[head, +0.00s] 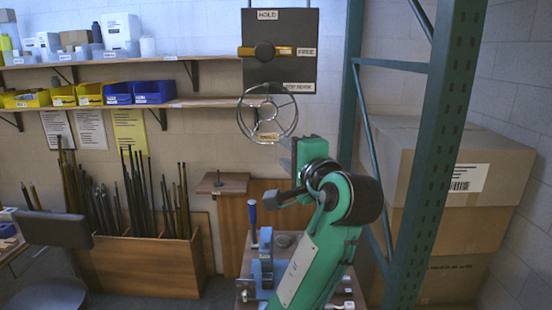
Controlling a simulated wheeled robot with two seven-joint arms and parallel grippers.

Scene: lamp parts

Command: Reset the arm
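A green arm (320,255) with a dark round joint rises from the bottom centre and bends at the top. My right gripper is not in view. A dark wall panel (280,68) behind carries a knob with a yellow lever (300,51) and labels that include HOLD. A metal handwheel (267,113) is below it.
A blue vise (265,268) stands on a bench below the gripper. A green rack post (435,150) and stacked cartons (455,185) are close on the right. A wooden box of rods (140,262) and a chair (55,228) stand left. Shelves (130,105) hold bins.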

